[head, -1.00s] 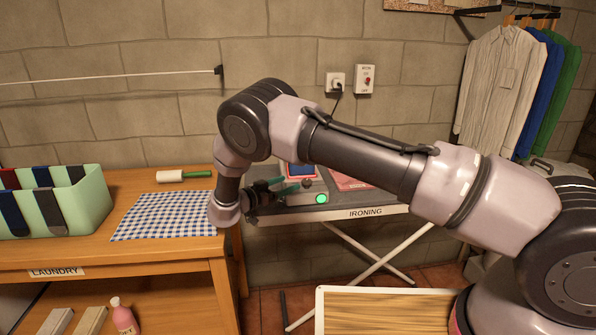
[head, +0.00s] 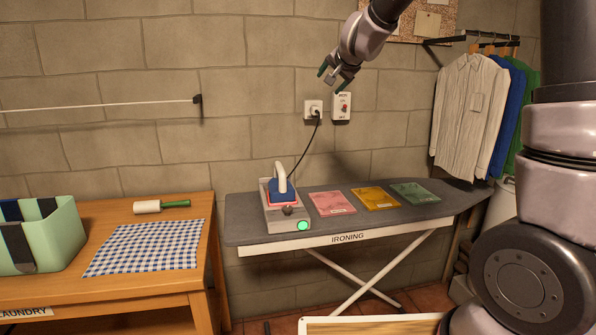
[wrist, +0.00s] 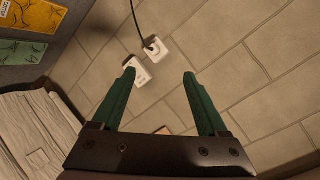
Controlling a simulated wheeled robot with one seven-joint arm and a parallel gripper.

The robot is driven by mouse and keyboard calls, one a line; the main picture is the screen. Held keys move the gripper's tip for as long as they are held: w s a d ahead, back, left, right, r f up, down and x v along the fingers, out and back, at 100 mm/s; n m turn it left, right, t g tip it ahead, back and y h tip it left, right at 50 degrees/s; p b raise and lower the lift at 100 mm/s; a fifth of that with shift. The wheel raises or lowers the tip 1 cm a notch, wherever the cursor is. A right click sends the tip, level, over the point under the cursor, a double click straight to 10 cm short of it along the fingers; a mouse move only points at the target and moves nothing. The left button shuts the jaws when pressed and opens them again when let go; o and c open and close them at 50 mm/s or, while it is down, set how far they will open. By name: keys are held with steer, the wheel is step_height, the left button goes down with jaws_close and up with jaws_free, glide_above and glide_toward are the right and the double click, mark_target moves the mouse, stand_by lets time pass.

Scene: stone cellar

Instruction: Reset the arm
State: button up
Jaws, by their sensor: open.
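My gripper (head: 334,76) is raised high in front of the stone wall, above the ironing board (head: 240,225), with nothing held. My arm rises at the right of the head view and comes back down from the top edge. Part of the arm between is out of the picture.
The board holds an iron (head: 284,190) on its stand (head: 286,222) and three coloured cloths or packets, pink (head: 332,203), yellow (head: 376,198) and green (head: 414,193). Left is a wooden table (head: 150,262) with a green bin (head: 62,243). Shirts (head: 465,115) hang at right.

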steer(key=s+d+r+n+g, duration=0.1)
steer(key=s+d, duration=0.2)
steer(key=s, duration=0.3)
steer(key=s+d+r+n+g+y, duration=0.1)
steer(key=s+d, duration=0.2)
steer(key=s, duration=0.3)
steer(key=s+d+r, duration=0.1)
steer(key=s+d, duration=0.1)
steer(key=s, duration=0.4)
steer(key=s+d+f+g+h, duration=0.1)
steer(key=s+d+f, duration=0.2)
steer(key=s, duration=0.5)
steer(key=s+d+f+g, duration=0.2)
steer(key=s+d+f, duration=0.1)
steer(key=s, duration=0.6)
steer(key=shift+d+f+n+h, duration=0.3)
steer(key=shift+d+n+h, duration=0.1)
steer(key=shift+d, duration=0.2)
